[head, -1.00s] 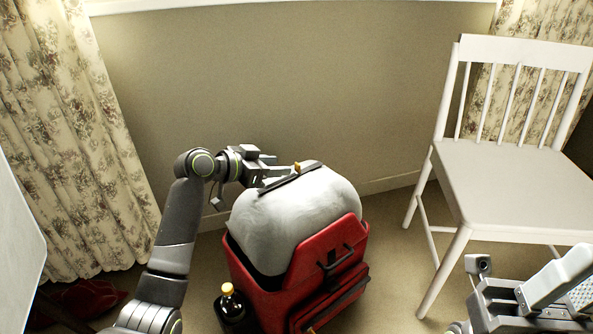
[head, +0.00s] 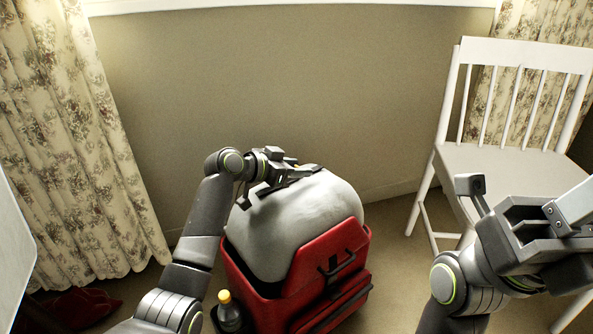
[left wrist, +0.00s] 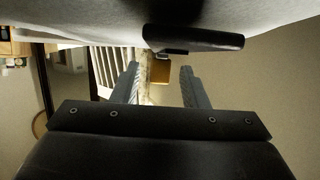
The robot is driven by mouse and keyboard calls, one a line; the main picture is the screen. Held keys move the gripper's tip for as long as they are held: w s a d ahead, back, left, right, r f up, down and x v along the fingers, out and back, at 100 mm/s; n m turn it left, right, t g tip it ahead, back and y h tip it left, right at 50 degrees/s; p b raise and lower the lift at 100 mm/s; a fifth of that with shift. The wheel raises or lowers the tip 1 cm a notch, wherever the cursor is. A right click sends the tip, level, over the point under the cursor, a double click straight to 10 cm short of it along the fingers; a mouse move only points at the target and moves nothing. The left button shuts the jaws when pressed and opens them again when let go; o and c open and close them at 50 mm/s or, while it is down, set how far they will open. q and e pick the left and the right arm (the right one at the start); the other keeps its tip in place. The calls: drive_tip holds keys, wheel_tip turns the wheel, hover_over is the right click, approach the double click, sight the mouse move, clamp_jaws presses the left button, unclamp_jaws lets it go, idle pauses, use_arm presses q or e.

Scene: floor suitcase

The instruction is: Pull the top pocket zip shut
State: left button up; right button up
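The red suitcase (head: 295,305) stands on the floor with a bulging pale grey top (head: 290,225). The dark zip strip (head: 308,171) runs along the crest of the bulge, partly hidden by my left gripper (head: 303,175). In the left wrist view a dark bar of the strip (left wrist: 193,39) shows above the fingers. The small yellow-tan pull tab (left wrist: 160,70) lies between the two fingers, with gaps on both sides. The left gripper is open around it. In the head view the tab is hidden. My right gripper (head: 570,225) is at the right edge, partly cut off, away from the suitcase.
A white chair (head: 490,160) stands at the right, behind my right arm. A dark bottle with a yellow cap (head: 226,310) stands at the suitcase's left side. Red shoes (head: 80,305) lie by the curtain (head: 80,170). The wall is close behind.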

use_arm(q)
drive_tip(key=shift+w+d+f, duration=0.1)
drive_tip(key=shift+d, duration=0.1)
clamp_jaws()
idle(0.3)
